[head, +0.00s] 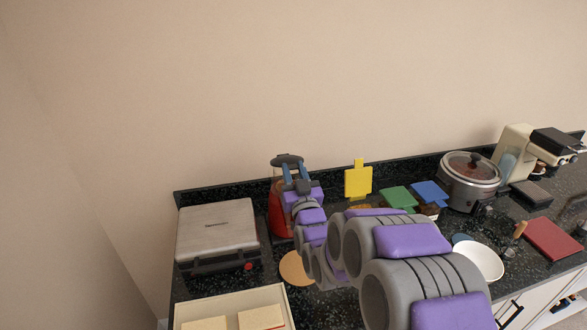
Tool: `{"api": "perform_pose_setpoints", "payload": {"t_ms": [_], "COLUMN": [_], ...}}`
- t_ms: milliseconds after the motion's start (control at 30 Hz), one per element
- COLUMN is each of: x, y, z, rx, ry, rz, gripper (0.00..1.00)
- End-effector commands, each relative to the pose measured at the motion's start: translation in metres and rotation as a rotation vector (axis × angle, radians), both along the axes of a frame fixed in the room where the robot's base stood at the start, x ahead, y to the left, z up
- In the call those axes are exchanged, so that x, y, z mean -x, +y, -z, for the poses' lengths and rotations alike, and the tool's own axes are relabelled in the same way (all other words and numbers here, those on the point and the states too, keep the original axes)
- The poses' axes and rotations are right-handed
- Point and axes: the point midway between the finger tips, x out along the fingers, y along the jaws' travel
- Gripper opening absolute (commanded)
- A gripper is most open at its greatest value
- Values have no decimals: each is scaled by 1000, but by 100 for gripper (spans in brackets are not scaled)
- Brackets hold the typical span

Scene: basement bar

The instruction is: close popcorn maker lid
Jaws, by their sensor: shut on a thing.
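The popcorn maker (275,214) stands at the back of the dark counter, left of centre in the head view. It has a red body and a reddish see-through upper part. Its dark lid (287,158) is at the top, and I cannot tell whether it is fully seated. My gripper (294,168) is at the top of the maker, its blue fingers reaching up to the lid. It appears shut on the lid, though the contact is small and hard to see. My grey and purple arm hides the right side of the maker.
A grey grill-like appliance (218,231) is to the left. A round wooden board (294,268) lies in front, near an open box (230,306). Yellow, green and blue boards, a slow cooker (469,182), a white bowl (480,260) and a coffee machine (516,153) are to the right.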

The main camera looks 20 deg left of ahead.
Motion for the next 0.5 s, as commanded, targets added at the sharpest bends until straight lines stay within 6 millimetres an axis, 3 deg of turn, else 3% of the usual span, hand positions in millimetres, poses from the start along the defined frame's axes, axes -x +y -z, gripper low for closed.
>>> {"api": "perform_pose_setpoints", "payload": {"t_ms": [100,500], "x": [0,0], "y": [1,1], "z": [10,17], "rx": [7,9], "ry": [11,14], "rz": [-2,-2], "gripper": [0,0]}}
